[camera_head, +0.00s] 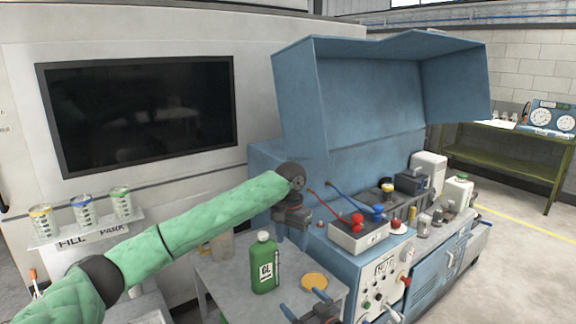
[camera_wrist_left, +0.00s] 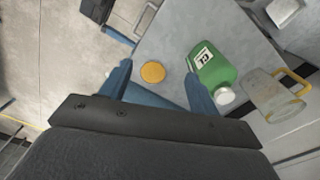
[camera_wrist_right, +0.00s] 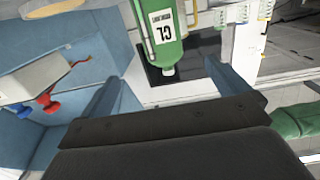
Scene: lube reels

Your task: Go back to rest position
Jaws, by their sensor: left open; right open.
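My left gripper (camera_head: 291,232) is open and empty above the grey table (camera_head: 226,282), behind the green bottle in the head view. In the left wrist view, its spread fingers (camera_wrist_left: 157,70) frame a yellow disc (camera_wrist_left: 152,72), with nothing between them. My right gripper (camera_head: 303,303) is low at the bottom edge of the head view, near the table's front right edge. It is open; in the right wrist view, its fingers (camera_wrist_right: 162,70) stand apart with the green bottle (camera_wrist_right: 161,30) beyond them. The bottle (camera_head: 264,266) stands upright on the table.
A clear jug (camera_wrist_left: 272,92) with a yellow handle stands beside the bottle. The blue bench (camera_head: 345,265) at right carries a white box (camera_head: 358,236) with red and blue knobs. Several cans stand on a wall shelf (camera_head: 88,232) at left. Open floor lies at far right (camera_head: 510,270).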

